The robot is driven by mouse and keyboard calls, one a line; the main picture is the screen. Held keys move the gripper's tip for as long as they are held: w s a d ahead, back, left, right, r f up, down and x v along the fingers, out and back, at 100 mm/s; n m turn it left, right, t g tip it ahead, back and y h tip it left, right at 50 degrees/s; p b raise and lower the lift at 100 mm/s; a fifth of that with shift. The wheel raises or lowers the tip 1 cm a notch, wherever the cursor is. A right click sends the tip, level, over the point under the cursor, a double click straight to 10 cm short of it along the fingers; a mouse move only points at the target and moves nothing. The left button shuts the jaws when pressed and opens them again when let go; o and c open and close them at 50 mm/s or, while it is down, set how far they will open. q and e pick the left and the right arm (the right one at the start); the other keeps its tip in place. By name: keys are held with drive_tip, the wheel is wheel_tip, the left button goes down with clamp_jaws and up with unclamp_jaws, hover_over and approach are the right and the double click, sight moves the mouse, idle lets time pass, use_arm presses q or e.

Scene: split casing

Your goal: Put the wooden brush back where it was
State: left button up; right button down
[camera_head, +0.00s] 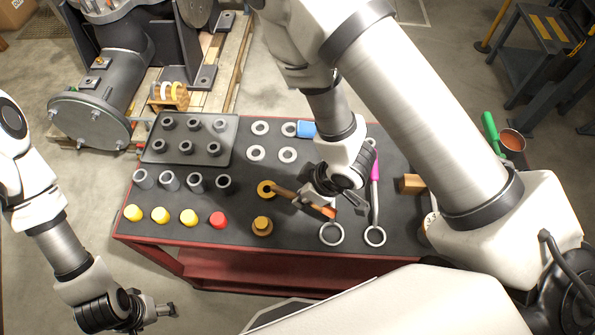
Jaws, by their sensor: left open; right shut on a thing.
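My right gripper (322,203) is over the right half of the dark table top and shut on the wooden brush (291,194). The brush's brown handle sticks out to the left of the fingers, and a reddish-orange end shows at the right. Part of the brush is hidden by the gripper. Its left end overlaps a yellow-brown ring (264,188) in the picture; I cannot tell if they touch. My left gripper (168,310) is open and empty, off the table's front left corner.
A grey tray (228,150) of dark sleeves stands at the back left. Grey cylinders, yellow caps (160,215), a red cap (218,220) and a brass fitting (262,227) stand in front. A magenta-handled ring tool (375,205) and wooden block (411,184) lie right.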

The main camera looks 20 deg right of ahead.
drive_tip(key=shift+w+d+f+b, duration=0.1)
drive_tip(key=shift+w+f+b, duration=0.45)
drive_tip(key=shift+w+b, duration=0.25)
drive_tip(key=shift+w+d+r+p, duration=0.1)
drive_tip(key=shift+w+r+p, duration=0.4)
drive_tip(key=shift+w, duration=0.25)
drive_tip(key=p, duration=0.1)
hover_over(289, 174)
drive_tip(key=d, duration=0.1)
drive_tip(key=shift+s+f, duration=0.3)
drive_tip(key=shift+s, duration=0.15)
wheel_tip(289, 174, down, 4)
drive_tip(key=b, duration=0.4)
drive_tip(key=shift+s, duration=0.1)
drive_tip(key=shift+r, duration=0.15)
use_arm(q)
wheel_tip(289, 174, down, 5)
drive_tip(key=shift+f, duration=0.1)
use_arm(e)
drive_tip(key=c, duration=1.2)
unclamp_jaws()
